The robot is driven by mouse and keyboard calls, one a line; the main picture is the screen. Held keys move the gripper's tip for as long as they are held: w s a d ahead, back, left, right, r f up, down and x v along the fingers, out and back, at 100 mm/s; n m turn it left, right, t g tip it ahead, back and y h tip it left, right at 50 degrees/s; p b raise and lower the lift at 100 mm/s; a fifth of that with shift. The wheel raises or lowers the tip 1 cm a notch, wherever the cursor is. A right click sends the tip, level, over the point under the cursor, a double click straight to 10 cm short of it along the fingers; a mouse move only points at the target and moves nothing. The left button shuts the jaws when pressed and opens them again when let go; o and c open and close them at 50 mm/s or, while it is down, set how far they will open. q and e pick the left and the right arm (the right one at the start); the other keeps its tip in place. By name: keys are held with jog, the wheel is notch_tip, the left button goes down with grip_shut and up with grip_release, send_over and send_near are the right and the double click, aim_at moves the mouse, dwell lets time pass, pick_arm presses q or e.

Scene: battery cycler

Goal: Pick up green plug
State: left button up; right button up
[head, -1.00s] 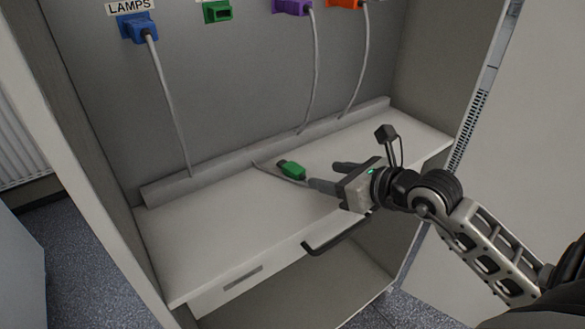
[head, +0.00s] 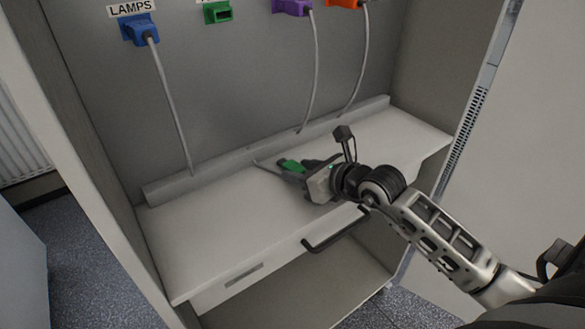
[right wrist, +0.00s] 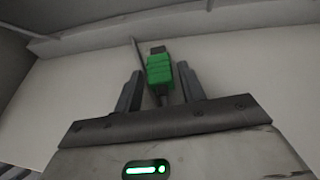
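The green plug (head: 290,165) lies on the white shelf (head: 230,215), near the raised ledge at its back, with its grey cable beside it. In the right wrist view the plug (right wrist: 160,71) lies between the two dark fingers. My right gripper (head: 300,168) is open around the plug, with a gap on both sides in the wrist view (right wrist: 158,88). The green socket (head: 217,12) is on the back wall and shows an empty opening. My left gripper is not in view.
A blue plug (head: 140,30), a purple plug (head: 292,7) and an orange plug (head: 345,3) sit on the back wall with cables hanging to the ledge (head: 225,163). A dark handle (head: 335,232) is on the shelf's front. The shelf's left part is clear.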

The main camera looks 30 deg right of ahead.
jog(key=c, duration=0.6)
jog(key=shift+o, duration=0.2)
jog(key=shift+r, duration=0.5)
notch_tip(320, 180, up, 2)
jog(key=shift+r, duration=0.2)
pick_arm(q)
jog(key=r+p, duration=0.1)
jog(key=p, duration=0.1)
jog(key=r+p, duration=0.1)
jog(key=p, duration=0.1)
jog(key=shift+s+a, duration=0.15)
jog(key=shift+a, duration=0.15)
pick_arm(e)
jog(key=w+r+v, duration=0.1)
jog(key=r+v, duration=0.2)
jog(key=v, duration=1.3)
jog(key=shift+r, duration=0.2)
